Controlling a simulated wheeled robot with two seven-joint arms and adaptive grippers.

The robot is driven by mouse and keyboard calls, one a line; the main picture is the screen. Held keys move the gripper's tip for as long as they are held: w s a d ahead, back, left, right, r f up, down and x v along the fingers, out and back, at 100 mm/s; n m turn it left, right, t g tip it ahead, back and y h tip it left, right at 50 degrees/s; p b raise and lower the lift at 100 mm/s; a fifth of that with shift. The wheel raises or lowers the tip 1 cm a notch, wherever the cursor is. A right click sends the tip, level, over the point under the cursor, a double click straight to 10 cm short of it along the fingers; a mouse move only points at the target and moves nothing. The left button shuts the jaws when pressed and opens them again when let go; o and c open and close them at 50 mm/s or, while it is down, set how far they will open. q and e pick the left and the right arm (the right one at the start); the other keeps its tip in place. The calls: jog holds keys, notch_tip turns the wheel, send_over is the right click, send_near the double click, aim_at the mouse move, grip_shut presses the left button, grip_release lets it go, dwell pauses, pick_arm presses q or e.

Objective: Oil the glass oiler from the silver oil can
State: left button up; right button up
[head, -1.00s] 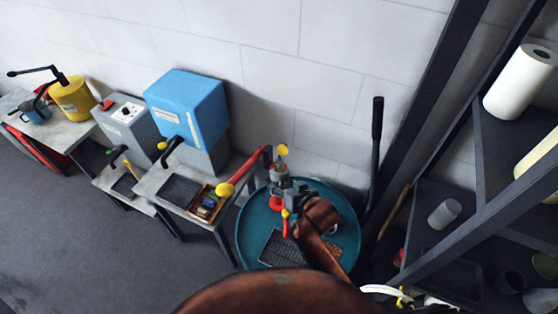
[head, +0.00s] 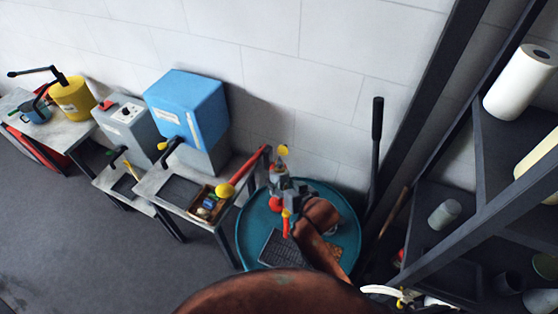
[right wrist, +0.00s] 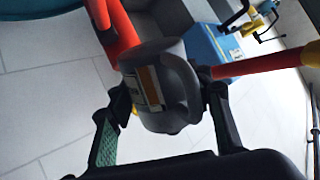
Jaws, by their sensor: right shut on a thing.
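My right gripper (head: 285,188) is above the back of the teal drum (head: 246,240), at the end of my brown arm. In the right wrist view its dark fingers (right wrist: 160,112) are shut on a rounded grey body with a pale and orange label, which looks like the silver oil can (right wrist: 180,88). A thick red part (right wrist: 118,25) shows beside it, at upper left. In the head view the can is hard to tell apart from the grey and red parts around the gripper. I cannot make out the glass oiler. My left gripper is not in view.
A red bar (head: 247,166) with a yellow knob (head: 225,190) reaches left from beside the gripper. A blue machine (head: 188,103) stands left of the drum. A bench tray (head: 196,213) holds small things. A dark shelf (head: 490,150) stands at right. The wall is behind.

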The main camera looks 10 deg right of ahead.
jog(key=shift+r, duration=0.1)
dwell(0.5)
jog(key=shift+r+p, duration=0.3)
jog(key=shift+p, duration=0.25)
jog(key=shift+f, duration=0.15)
dwell(0.5)
jog(key=shift+f+b, duration=0.2)
jog(key=shift+b, duration=0.35)
jog(key=shift+f, duration=0.15)
dwell(0.4)
jog(key=shift+f+b, duration=0.25)
jog(key=shift+b, duration=0.25)
jog(key=shift+r+t, duration=0.1)
jog(key=shift+t, duration=0.2)
